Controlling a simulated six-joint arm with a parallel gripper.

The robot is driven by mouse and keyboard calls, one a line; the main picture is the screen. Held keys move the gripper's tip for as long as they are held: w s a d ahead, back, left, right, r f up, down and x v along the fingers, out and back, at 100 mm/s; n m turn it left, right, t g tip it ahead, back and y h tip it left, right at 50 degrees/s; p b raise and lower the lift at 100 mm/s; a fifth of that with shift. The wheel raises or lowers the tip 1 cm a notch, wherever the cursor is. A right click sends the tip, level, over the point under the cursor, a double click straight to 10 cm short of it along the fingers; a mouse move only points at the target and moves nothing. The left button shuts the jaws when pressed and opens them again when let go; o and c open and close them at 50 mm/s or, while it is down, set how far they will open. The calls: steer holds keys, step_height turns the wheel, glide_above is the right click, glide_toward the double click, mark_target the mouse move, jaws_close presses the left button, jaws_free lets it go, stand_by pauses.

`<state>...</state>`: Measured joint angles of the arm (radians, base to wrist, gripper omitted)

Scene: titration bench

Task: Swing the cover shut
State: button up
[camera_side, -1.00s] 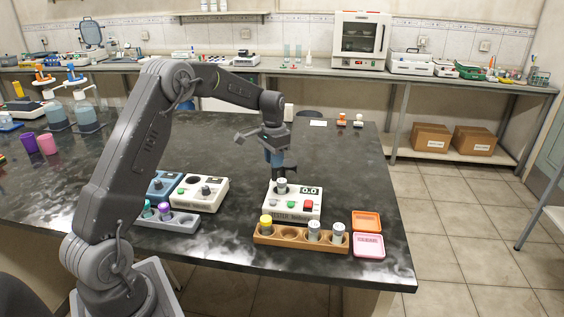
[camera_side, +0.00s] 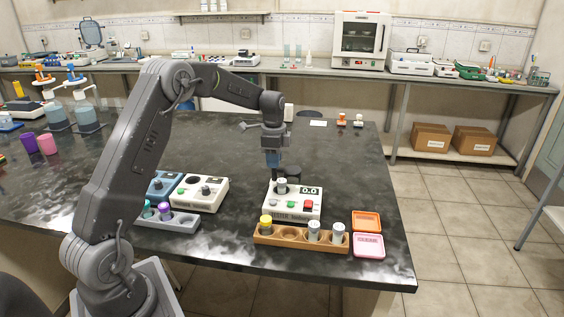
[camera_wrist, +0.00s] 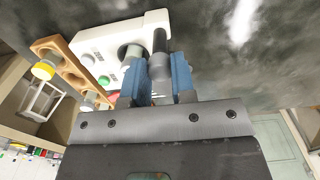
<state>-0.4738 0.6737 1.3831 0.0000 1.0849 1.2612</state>
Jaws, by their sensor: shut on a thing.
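The white meter (camera_side: 292,204) with a 0.0 display stands on the dark bench, with a grey-capped vial (camera_side: 281,186) upright in its well. Its dark cover (camera_side: 289,172) stands raised behind the well, partly hidden by my gripper (camera_side: 275,168). In the wrist view, my blue fingers (camera_wrist: 158,78) are shut on a dark, rounded piece of the cover (camera_wrist: 160,45), beside the vial in the white meter (camera_wrist: 100,42). The cover's hinge and full outline are hard to make out.
A wooden rack (camera_side: 290,237) with several vials stands in front of the meter. Orange (camera_side: 366,221) and pink (camera_side: 368,245) trays lie to its right. Another white meter (camera_side: 200,193) and a grey rack (camera_side: 180,223) stand to the left.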

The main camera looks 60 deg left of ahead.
steer(key=shift+c, duration=0.6)
steer(key=m, duration=1.2)
steer(key=o, duration=1.3)
steer(key=shift+r, duration=3.5)
